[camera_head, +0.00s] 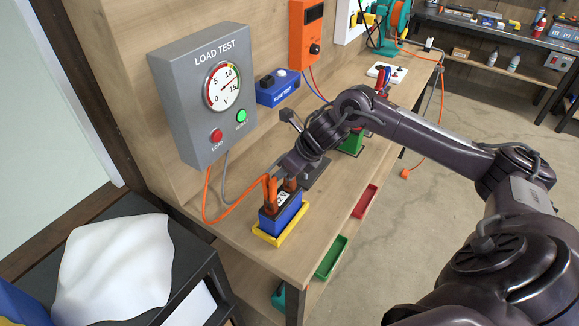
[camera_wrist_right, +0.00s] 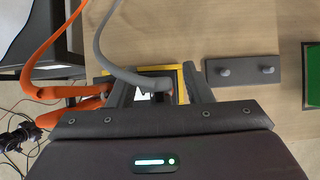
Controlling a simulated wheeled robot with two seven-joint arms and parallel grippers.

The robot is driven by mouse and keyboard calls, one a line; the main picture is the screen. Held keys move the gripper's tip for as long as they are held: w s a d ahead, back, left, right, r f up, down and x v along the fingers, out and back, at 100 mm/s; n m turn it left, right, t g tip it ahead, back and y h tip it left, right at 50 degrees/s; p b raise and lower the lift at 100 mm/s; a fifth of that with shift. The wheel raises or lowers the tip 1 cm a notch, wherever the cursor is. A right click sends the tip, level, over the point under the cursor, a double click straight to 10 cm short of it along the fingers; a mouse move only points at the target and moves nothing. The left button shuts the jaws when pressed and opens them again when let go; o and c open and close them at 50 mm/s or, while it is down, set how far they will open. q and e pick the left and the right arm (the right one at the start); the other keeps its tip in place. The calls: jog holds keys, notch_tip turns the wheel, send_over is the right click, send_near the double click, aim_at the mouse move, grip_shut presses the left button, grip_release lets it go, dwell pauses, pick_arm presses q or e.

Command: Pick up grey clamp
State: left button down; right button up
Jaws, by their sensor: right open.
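The blue battery (camera_head: 280,215) sits in a yellow tray (camera_head: 268,238) near the bench's front edge. An orange clamp (camera_head: 270,190) is on the battery; it also shows in the right wrist view (camera_wrist_right: 85,108). My right gripper (camera_head: 287,178) is just above the battery, pointing down. In the right wrist view my right gripper (camera_wrist_right: 160,92) is open, one finger on each side of the grey clamp's cable end (camera_wrist_right: 157,82). The clamp's body is mostly hidden by my gripper, and I cannot tell whether the fingers touch it. My left gripper is not in view.
The grey load test box (camera_head: 205,95) hangs on the back panel, with orange and grey cables running down from it. A grey plate with two pegs (camera_wrist_right: 240,70) lies beside the tray.

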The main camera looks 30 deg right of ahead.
jog(key=c, duration=0.3)
grip_shut()
jog(key=shift+r, duration=0.15)
notch_tip(320, 180, up, 9)
jog(key=shift+w+r+b, duration=0.1)
jog(key=shift+b, duration=0.75)
notch_tip(320, 180, up, 11)
jog(key=p, duration=0.5)
jog(key=shift+f, duration=0.2)
